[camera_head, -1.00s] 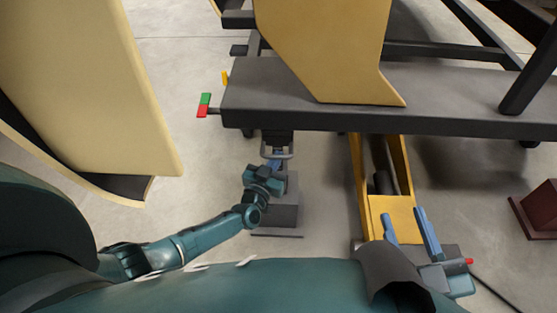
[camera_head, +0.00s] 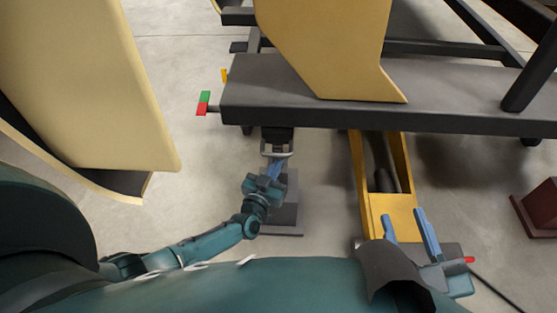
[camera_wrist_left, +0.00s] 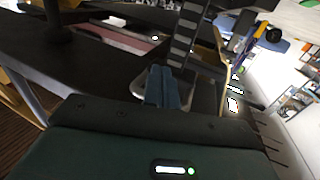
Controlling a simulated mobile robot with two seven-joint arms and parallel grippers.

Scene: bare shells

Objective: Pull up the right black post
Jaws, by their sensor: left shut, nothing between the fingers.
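A dark post-like block (camera_head: 285,205) stands on a flat plate under the front edge of the dark bench. A grey loop handle (camera_head: 290,154) hangs on a dark fitting above it. My left gripper (camera_head: 277,168) is just below the loop; its blue fingers are shut and empty. In the left wrist view the shut fingers (camera_wrist_left: 163,72) lie in front of the pale loop (camera_wrist_left: 143,89), and a dark slotted upright (camera_wrist_left: 184,42) rises behind; I cannot tell whether they touch. Which part is the right black post is unclear. My right gripper (camera_head: 404,212) is open and empty at the lower right.
The dark bench (camera_head: 460,115) spans the upper right, with a tan panel (camera_head: 325,50) on it. A yellow frame (camera_head: 390,207) stands below, left of a dark red block (camera_head: 542,208). A large tan panel (camera_head: 90,90) fills the left. Bare floor lies between.

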